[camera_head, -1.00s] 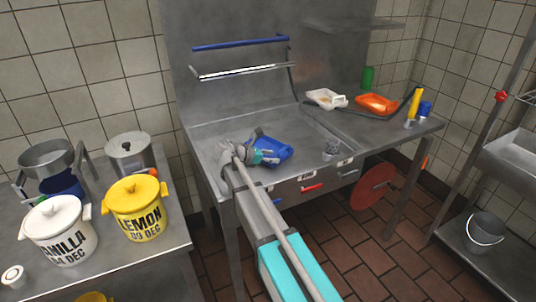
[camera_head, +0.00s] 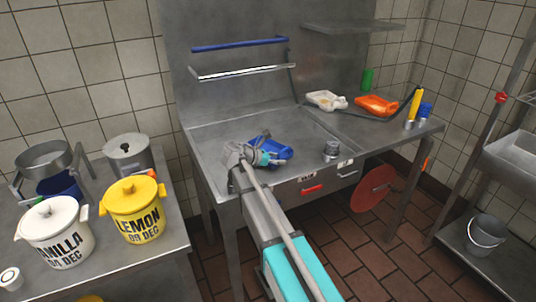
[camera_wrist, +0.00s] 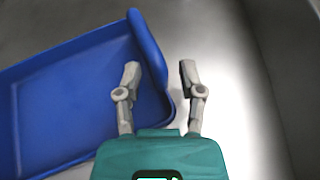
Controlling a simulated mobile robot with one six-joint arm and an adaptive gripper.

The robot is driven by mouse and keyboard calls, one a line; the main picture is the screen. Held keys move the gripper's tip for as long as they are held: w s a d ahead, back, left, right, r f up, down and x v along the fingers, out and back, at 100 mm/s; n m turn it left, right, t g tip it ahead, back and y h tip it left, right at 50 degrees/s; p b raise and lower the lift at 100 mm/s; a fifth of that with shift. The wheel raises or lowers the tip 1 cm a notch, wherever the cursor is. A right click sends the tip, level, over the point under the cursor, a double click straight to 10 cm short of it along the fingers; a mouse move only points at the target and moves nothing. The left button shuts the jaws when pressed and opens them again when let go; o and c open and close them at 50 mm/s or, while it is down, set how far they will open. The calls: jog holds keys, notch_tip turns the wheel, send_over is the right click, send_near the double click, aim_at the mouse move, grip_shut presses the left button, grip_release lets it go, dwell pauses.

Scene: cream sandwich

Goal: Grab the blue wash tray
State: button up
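The blue wash tray (camera_head: 273,148) lies in the steel sink basin, just beyond my gripper and partly hidden by it in the head view. In the wrist view the tray (camera_wrist: 75,105) fills the left side, with its raised right end wall running between my fingers. My gripper (camera_wrist: 159,75) is open there. Its left finger is over the inside of the tray and its right finger is outside, over the basin floor. I see gaps between the fingers and the wall. In the head view my gripper (camera_head: 278,160) is small.
A white tray (camera_head: 325,100) and an orange tray (camera_head: 377,105) lie on the right drainboard. A small metal cylinder (camera_head: 332,149) stands near the sink's front edge. A yellow pot (camera_head: 134,212) and a white pot (camera_head: 55,235) stand on the left counter. The basin's left part is clear.

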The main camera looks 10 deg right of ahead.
grip_shut()
jog(key=shift+r, duration=0.15)
jog(key=shift+r+p, duration=1)
jog(key=shift+p, duration=0.1)
jog(key=s+r+p, duration=1)
jog(key=s, duration=0.4)
jog(key=shift+a+r+p, duration=0.25)
jog(key=shift+r+p, duration=0.15)
